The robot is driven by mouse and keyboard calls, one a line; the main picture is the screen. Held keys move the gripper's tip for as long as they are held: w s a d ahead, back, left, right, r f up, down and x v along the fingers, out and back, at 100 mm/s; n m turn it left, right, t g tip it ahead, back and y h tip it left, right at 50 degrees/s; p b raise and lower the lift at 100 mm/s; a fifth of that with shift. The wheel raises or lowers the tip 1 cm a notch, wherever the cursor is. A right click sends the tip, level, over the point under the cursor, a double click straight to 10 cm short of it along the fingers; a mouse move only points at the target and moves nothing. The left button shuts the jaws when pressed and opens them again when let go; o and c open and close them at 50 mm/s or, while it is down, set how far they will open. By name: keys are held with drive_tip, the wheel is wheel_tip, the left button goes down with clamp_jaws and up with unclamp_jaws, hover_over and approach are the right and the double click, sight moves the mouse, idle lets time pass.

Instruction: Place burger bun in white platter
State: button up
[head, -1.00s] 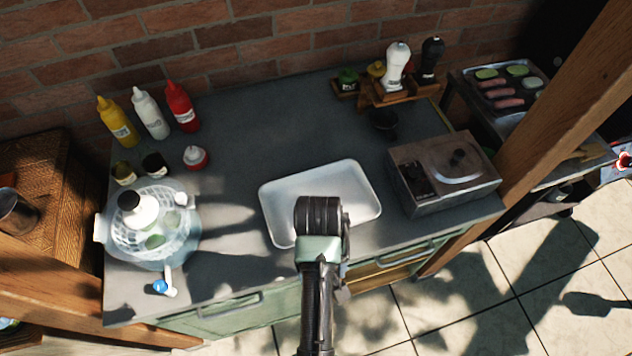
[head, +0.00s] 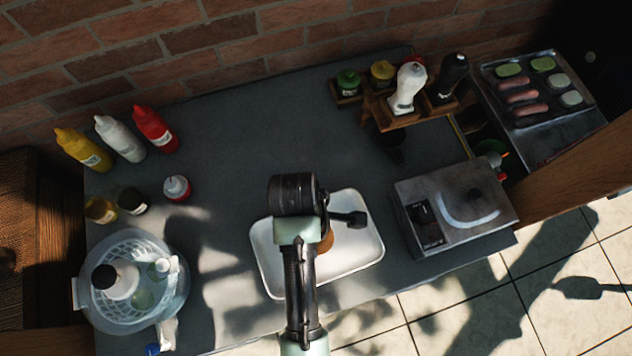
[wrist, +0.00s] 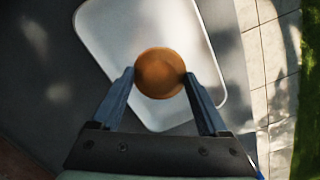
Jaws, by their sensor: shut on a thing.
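The burger bun (wrist: 160,72) is round and brown, held between the two fingertips of my gripper (wrist: 159,77) in the wrist view. In the head view a small part of the bun (head: 326,241) shows past my arm, which hides the rest. The white platter (head: 362,250) is a shallow rectangular tray near the counter's front edge. It also shows in the wrist view (wrist: 110,30), behind the bun. My gripper (head: 325,240) is shut on the bun over the platter. I cannot tell whether the bun touches the platter.
A metal box with a knob (head: 455,208) stands right of the platter. A clear basket with bottles (head: 135,283) is at the left. Sauce bottles (head: 120,140) stand at the back left, and a wooden caddy (head: 410,115) at the back right. The counter's middle is clear.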

wheel_tip(320, 180, down, 6)
drive_tip(key=o, duration=1.3)
